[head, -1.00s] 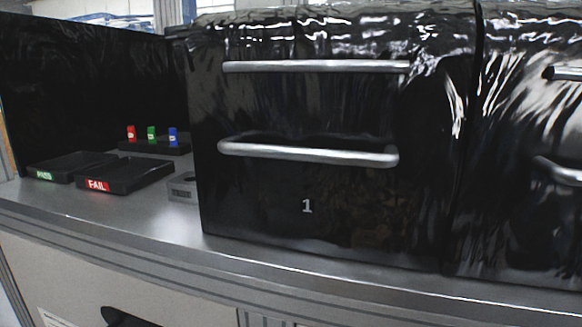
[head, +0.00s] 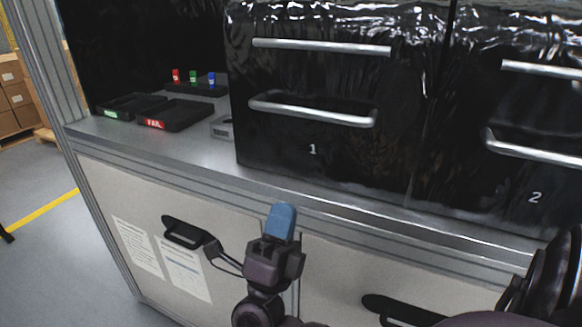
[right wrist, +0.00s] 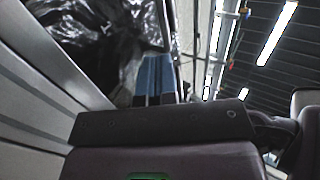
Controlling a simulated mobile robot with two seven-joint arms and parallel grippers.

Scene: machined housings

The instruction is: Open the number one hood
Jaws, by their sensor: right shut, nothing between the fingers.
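The number one hood (head: 310,80) is a glossy black box front on the bench, marked with a white "1". It is closed and has two silver bar handles, an upper one (head: 320,47) and a lower one (head: 312,112). My right gripper (head: 283,212) has blue fingertips and is below and in front of the hood, touching nothing. It is shut and empty. In the right wrist view its blue fingers (right wrist: 155,76) point up beside the shiny black hood surface (right wrist: 110,40). My left gripper is not in view.
The number two hood (head: 520,120) stands directly to the right. Left of hood one, black PASS (head: 130,105) and FAIL (head: 178,116) trays and a rack with red, green and blue pieces (head: 195,86) sit on the bench. The bench edge (head: 330,208) and cabinet handles (head: 185,232) are below.

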